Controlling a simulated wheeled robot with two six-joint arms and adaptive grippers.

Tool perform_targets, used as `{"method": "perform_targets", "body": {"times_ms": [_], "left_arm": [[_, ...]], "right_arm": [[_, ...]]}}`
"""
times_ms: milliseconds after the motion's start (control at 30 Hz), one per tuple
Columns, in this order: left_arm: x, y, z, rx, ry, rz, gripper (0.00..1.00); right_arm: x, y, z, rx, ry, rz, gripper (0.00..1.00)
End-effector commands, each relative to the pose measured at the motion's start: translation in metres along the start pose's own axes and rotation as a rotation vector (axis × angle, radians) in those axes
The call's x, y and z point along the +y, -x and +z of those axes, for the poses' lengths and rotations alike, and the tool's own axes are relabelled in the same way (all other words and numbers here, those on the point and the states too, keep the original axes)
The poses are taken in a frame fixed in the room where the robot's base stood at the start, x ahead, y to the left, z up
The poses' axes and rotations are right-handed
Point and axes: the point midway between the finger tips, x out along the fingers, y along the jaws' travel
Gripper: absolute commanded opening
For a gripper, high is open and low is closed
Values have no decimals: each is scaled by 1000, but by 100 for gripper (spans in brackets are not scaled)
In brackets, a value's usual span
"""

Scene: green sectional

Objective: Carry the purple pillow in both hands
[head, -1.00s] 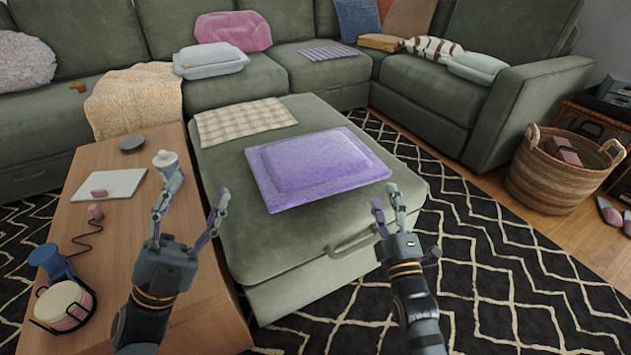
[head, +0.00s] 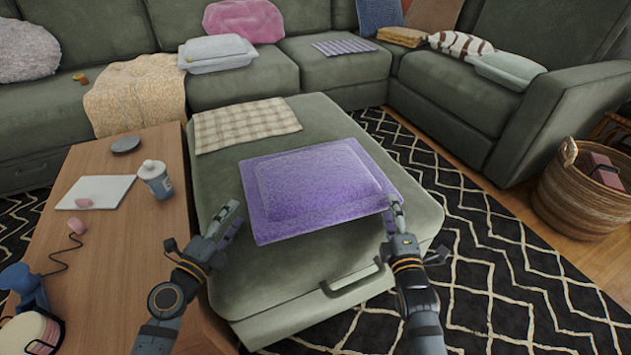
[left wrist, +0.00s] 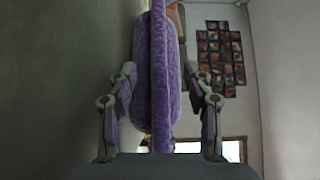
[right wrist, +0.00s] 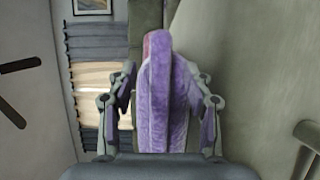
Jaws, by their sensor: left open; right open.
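The purple pillow (head: 315,185) lies flat on the green ottoman (head: 225,285), with a flat border around a raised middle. My left gripper (head: 229,222) is at the pillow's left edge in the head view. In the left wrist view the pillow (left wrist: 160,70) stands between its two open fingers (left wrist: 160,105), with gaps on both sides. My right gripper (head: 393,207) is at the pillow's right front edge. In the right wrist view the pillow's edge (right wrist: 160,85) lies between its open fingers (right wrist: 160,105). Neither gripper is closed on it.
A wooden table (head: 125,230) at left holds a white cup (head: 156,180), a white board (head: 95,192) and other items. A checked cloth (head: 245,124) lies behind the pillow on the ottoman. A wicker basket (head: 570,195) stands at right on the wood floor. The sofa (head: 330,68) closes off the back.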

Motion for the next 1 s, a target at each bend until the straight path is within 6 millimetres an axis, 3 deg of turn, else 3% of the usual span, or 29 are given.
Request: {"method": "perform_targets", "body": {"times_ms": [200,433,867,1000], "left_arm": [[-2,-43,0,0,5,-3,51],[-1,-76,0,1,4,-2,51],[0,-87,-1,2,2,0,51],[0,-86,-1,2,2,0,35]], "right_arm": [[2,-43,0,0,1,4,51],[1,-76,0,0,1,3,51],[1,-86,0,-1,0,1,51],[1,-86,0,-1,0,1,35]]}}
